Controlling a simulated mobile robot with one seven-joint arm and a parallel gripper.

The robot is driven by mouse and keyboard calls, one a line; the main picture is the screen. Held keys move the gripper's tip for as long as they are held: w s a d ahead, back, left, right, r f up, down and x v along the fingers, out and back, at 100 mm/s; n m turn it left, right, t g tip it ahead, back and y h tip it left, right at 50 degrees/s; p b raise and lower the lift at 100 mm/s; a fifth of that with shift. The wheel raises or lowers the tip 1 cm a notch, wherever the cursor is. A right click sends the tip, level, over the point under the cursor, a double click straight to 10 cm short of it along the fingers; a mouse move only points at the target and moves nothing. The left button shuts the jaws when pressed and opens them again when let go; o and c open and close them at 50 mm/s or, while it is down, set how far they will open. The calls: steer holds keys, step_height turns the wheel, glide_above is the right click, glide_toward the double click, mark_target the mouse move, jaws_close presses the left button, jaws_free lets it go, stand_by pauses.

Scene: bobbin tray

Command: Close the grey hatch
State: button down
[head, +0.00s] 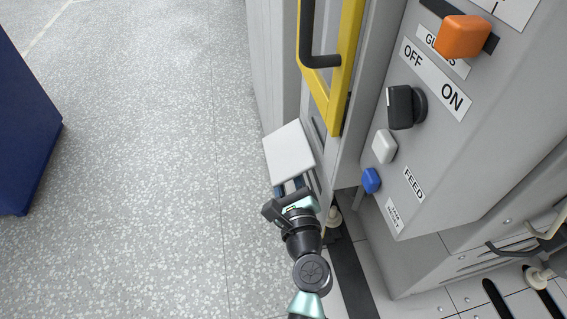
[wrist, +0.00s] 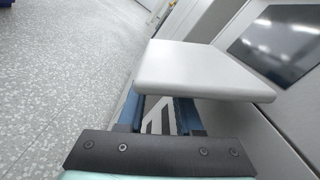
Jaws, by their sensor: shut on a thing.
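The grey hatch (head: 288,150) is a light, flat square panel that stands out from the lower side of the grey machine, over the floor. In the wrist view the hatch (wrist: 200,72) fills the upper middle, swung open and away from the machine wall. My gripper (head: 291,187) is at the near edge of the hatch, shut on it. In the wrist view the blue fingers of my gripper (wrist: 160,112) reach in under the panel. The panel hides the fingertips, so the exact grip point does not show.
A yellow-framed door (head: 342,80) with a black handle (head: 318,61) is just above the hatch. A control box (head: 480,120) with orange, black, white and blue controls juts out at right. A dark panel (wrist: 285,40) sits in the machine wall.

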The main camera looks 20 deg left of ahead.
mark_target(272, 154)
steer(key=shift+r, duration=0.1)
stand_by(0.4)
